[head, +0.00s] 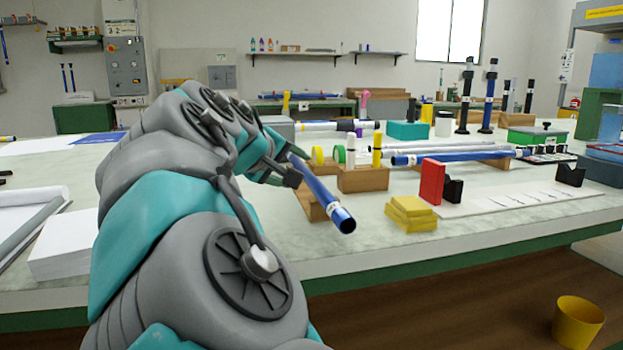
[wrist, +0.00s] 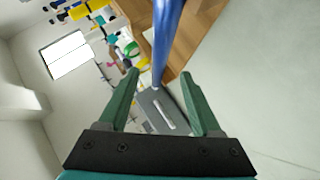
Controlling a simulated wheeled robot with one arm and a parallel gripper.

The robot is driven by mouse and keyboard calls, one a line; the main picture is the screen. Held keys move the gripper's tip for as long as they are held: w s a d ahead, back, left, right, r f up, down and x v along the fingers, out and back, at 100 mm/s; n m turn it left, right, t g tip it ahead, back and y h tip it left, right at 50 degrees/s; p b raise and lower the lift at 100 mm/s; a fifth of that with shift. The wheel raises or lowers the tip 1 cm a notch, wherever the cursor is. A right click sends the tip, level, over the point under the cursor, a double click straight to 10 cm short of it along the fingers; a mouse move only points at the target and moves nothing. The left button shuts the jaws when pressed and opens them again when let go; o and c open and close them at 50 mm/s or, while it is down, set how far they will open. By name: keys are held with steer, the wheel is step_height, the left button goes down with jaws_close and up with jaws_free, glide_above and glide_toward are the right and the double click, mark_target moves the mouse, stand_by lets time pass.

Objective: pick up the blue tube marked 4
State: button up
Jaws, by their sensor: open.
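A blue tube (head: 318,190) with a white band near its dark, open near end lies at a slant by a wooden stand (head: 309,206). I cannot read a number on it. My gripper (head: 284,168) is at the far end of this tube, which it partly hides. In the wrist view the gripper (wrist: 159,76) is open, with the tube (wrist: 165,40) running between and beyond its fingertips. I cannot tell whether a finger touches it. Another blue tube (head: 455,158) lies across wooden supports at the right; its marking is not readable.
Wooden blocks with yellow and white pieces (head: 365,178), yellow pads (head: 410,212) and a red block (head: 432,182) stand to the right. Dark upright tubes (head: 489,95) stand behind. A paper stack (head: 65,250) is at the left. The front bench edge is clear.

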steer(key=x, duration=0.5)
steer(key=shift+w, duration=0.1)
steer(key=shift+c, duration=0.2)
jaws_close()
